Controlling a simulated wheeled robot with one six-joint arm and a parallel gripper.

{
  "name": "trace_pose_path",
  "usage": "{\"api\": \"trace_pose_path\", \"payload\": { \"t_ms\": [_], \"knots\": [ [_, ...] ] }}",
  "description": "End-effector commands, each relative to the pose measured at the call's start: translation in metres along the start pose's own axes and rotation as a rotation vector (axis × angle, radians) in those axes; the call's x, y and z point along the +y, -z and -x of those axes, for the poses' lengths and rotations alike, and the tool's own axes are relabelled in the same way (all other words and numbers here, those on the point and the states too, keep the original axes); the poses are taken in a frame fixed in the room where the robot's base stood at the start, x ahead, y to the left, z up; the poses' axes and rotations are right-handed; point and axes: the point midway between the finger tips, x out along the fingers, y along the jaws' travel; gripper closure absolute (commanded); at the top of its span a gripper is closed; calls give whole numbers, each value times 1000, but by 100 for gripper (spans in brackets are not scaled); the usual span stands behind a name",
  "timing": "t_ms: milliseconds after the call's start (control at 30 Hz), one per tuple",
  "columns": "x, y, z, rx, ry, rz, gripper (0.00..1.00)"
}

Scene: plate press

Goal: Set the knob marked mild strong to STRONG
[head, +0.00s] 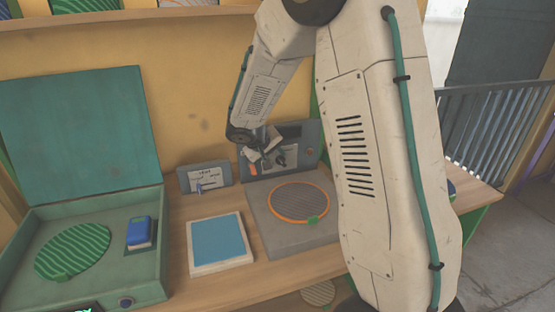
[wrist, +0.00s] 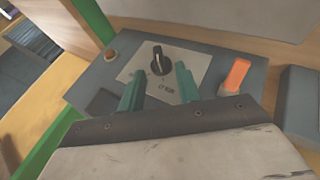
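The knob (wrist: 157,60) is black with a pale pointer line and sits on a light label plate (wrist: 188,62) on a grey panel (wrist: 92,75). Small lettering on the plate is too blurred to read, so I cannot tell which word the pointer marks. My gripper (wrist: 159,68) is open, its two green fingers apart on either side of the knob's near edge in the wrist view. I cannot tell whether they touch it. In the head view the panel (head: 308,135) stands upright behind a grey press base, and my gripper (head: 265,150) is in front of it, partly covering it.
An orange switch (wrist: 236,75) and a round brown button (wrist: 111,56) flank the knob. A small panel with a blue slider (head: 212,185) stands left. An orange-rimmed round plate (head: 275,202), a blue-topped slab (head: 217,240) and an open green case (head: 90,290) are on the bench.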

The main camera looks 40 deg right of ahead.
Motion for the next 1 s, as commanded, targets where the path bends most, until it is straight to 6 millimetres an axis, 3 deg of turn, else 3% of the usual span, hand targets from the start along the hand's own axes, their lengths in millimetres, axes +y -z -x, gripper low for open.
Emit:
{"api": "trace_pose_path", "payload": {
  "t_ms": [200, 500, 533, 633, 1000],
  "knots": [
    [0, 0, -24, -1, -1, 0, 66],
    [1, 0, -27, 0, 0, -1, 66],
    [1, 0, -27, 0, 0, -1, 69],
    [1, 0, -27, 0, 0, -1, 96],
    [2, 0, -27, 0, 39, -18, 95]
  ]
}}
